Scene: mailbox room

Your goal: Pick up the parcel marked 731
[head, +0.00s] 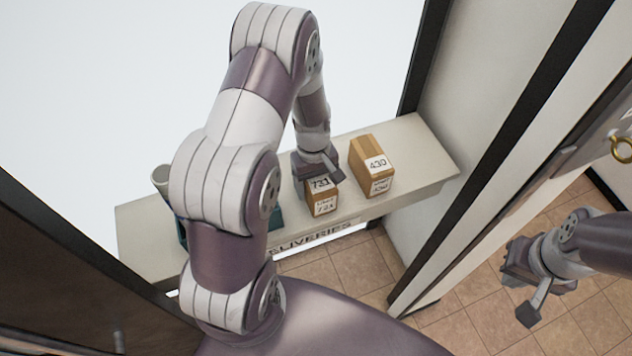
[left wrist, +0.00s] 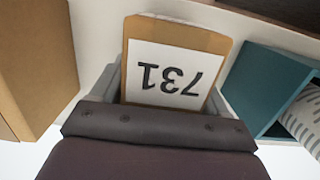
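The parcel marked 731 (head: 325,203) is a small brown box with white labels, near the front edge of the deliveries shelf. My left gripper (head: 320,170) is over it from above and hides part of its top. In the left wrist view the parcel's 731 label (left wrist: 168,75) shows upside down. The grey fingers of my left gripper (left wrist: 165,97) lie on either side of the box, close to it. I see no clear gap, but cannot tell whether they press on it. My right gripper (head: 527,287) is open and empty, off to the right above the tiled floor.
A taller parcel marked 430 (head: 373,165) stands on the shelf (head: 425,150) just right of 731. A teal holder (left wrist: 265,85) with a pale roll (left wrist: 303,122) stands on the other side. Walls and a door frame bound the right. A brass ring (head: 622,150) hangs at far right.

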